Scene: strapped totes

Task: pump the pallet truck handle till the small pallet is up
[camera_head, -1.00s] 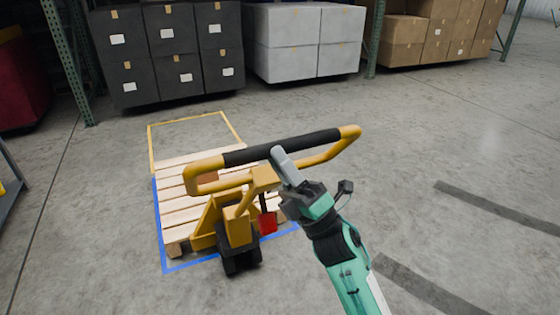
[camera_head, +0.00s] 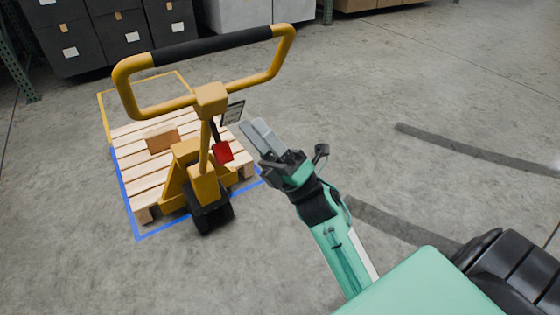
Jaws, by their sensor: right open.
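The yellow pallet truck (camera_head: 203,185) stands in the middle left, with its black wheel (camera_head: 213,216) at the near end. Its loop handle (camera_head: 212,99) with a black grip (camera_head: 200,46) is raised and nearly upright. A red part (camera_head: 223,152) hangs on the handle's stem. The small wooden pallet (camera_head: 129,161) lies behind and around the truck; the gap under it is too small to judge. My right gripper (camera_head: 257,135) is open and empty, right of the handle's stem and below the loop, apart from it. My left gripper is not in view.
A blue and yellow outline (camera_head: 122,188) on the concrete floor frames the pallet. Dark boxes (camera_head: 126,37) and pale boxes (camera_head: 240,12) stand on racking at the back. Dark stripes (camera_head: 470,147) mark the floor at right, where it is clear.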

